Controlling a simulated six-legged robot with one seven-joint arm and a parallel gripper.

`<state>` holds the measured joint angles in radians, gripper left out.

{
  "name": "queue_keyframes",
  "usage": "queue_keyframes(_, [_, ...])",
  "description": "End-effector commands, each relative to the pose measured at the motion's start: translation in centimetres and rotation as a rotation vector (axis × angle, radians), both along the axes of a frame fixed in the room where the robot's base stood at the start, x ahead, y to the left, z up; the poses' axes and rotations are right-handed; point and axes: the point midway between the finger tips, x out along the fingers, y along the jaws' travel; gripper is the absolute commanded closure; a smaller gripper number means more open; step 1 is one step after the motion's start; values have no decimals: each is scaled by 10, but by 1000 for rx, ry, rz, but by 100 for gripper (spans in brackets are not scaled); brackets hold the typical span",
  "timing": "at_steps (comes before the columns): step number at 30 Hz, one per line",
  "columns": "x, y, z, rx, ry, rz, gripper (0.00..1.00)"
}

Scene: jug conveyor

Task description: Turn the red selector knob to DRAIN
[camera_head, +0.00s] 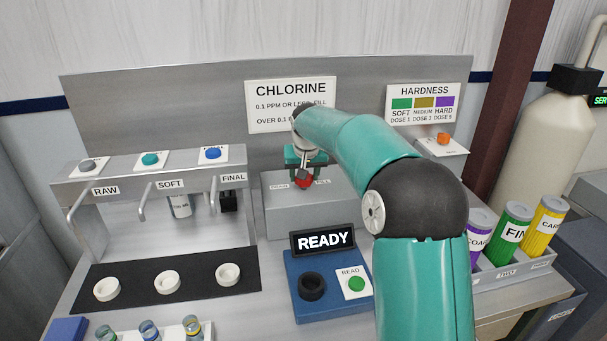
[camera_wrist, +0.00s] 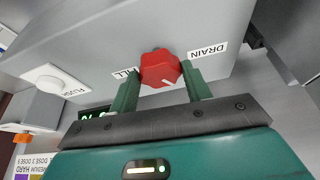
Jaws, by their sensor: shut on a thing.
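The red selector knob (camera_wrist: 160,62) sits on the face of a grey box between two white labels, seen upside down in the wrist view. The DRAIN label (camera_wrist: 207,50) is on the knob's right there, and the FILL label (camera_wrist: 124,73) is on its left, partly hidden by a finger. A short white mark shows on the knob's lower edge in that view. My gripper (camera_wrist: 160,72) is shut on the knob, one green finger on each side. In the head view my gripper (camera_head: 304,168) reaches down to the knob (camera_head: 303,183), with DRAIN on the left.
A white FLUSH button (camera_wrist: 48,78) is on the same grey box in the wrist view. In the head view, a blue READY station (camera_head: 330,300) stands in front of the box (camera_head: 285,215). A tap rack (camera_head: 150,182) stands left, and labelled canisters (camera_head: 515,228) stand right.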

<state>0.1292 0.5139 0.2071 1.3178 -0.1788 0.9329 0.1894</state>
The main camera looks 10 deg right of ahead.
Motion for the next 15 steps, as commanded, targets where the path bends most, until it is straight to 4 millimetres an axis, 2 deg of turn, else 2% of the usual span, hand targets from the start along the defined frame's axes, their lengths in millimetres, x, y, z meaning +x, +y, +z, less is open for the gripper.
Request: queue_keyframes(15, [1, -4, 1, 1, -1, 423, 75])
